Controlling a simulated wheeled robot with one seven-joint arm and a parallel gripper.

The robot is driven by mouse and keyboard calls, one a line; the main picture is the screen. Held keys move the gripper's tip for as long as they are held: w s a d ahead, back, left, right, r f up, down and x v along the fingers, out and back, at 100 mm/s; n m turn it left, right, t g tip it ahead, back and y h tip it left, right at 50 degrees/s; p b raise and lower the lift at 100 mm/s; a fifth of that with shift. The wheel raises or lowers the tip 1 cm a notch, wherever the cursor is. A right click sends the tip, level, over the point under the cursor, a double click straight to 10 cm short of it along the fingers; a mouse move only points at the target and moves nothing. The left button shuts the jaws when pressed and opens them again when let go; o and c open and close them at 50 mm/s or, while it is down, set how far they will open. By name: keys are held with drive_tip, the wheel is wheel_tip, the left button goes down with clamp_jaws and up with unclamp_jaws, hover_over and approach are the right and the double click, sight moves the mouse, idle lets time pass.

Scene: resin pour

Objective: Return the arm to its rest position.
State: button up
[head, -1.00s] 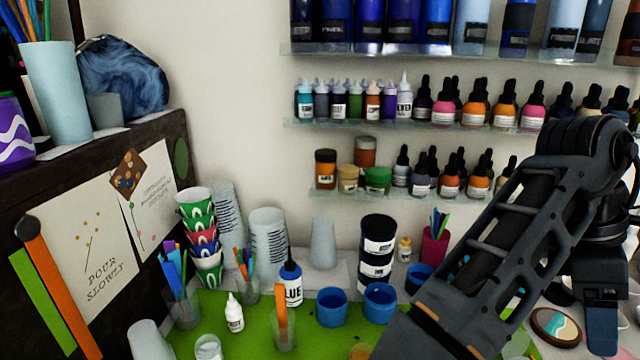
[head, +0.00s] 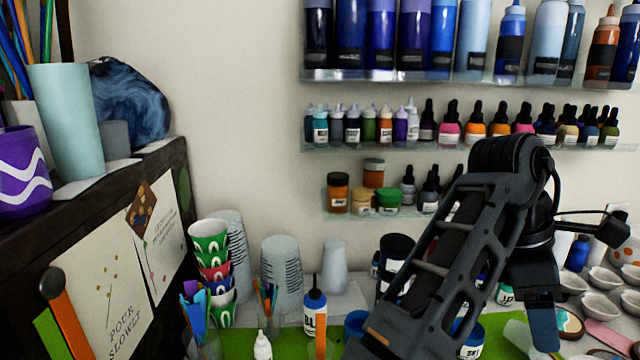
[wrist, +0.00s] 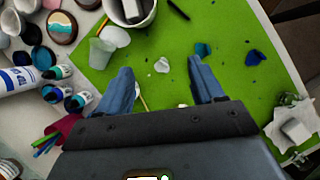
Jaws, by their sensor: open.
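My arm (head: 450,235) shows in the head view, bent at the elbow, in front of the lower shelf and the table. My gripper (wrist: 165,80) shows in the wrist view with its two blue-grey fingers spread wide apart and nothing between them. It is above the green mat (wrist: 185,20), clear of the things on it.
Bottles and paint pots (wrist: 58,72) crowd the left. In the head view, a bottle shelf (head: 400,76) is behind my arm and stacked cups (head: 210,262) stand at left.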

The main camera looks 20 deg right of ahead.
drive_tip(key=w+d+t+h, duration=0.1)
drive_tip(key=d+t+h, duration=0.6)
drive_tip(key=d+h, duration=0.55)
drive_tip(key=s+a+f+n+t+y, duration=0.1)
drive_tip(key=s+a+f+t+y, duration=0.2)
drive_tip(key=a+f+t+y, duration=0.3)
drive_tip(key=s+a+f+n+t+y, duration=0.1)
drive_tip(key=s+a+f+t+y, duration=0.4)
drive_tip(key=a, duration=0.3)
drive_tip(key=s+a+f+m+y, duration=0.1)
drive_tip(key=s+a, duration=0.2)
drive_tip(key=s+a+f+m+y, duration=0.1)
drive_tip(key=s+a, duration=0.2)
drive_tip(key=s+a+f+m+y, duration=0.1)
drive_tip(key=s+a+y, duration=0.1)
drive_tip(key=s+a, duration=0.1)
drive_tip(key=shift+s+a+f+m+b, duration=0.25)
drive_tip(key=shift+a+m+b, duration=0.05)
drive_tip(key=shift+a+m, duration=0.15)
drive_tip(key=s+a+r+m, duration=0.3)
drive_tip(key=s+a+m, duration=0.3)
drive_tip(key=s+m, duration=0.1)
drive_tip(key=shift+s+r+y, duration=0.3)
drive_tip(key=shift+s+y, duration=0.15)
drive_tip(key=shift+s, duration=0.4)
drive_tip(key=shift+a, duration=0.1)
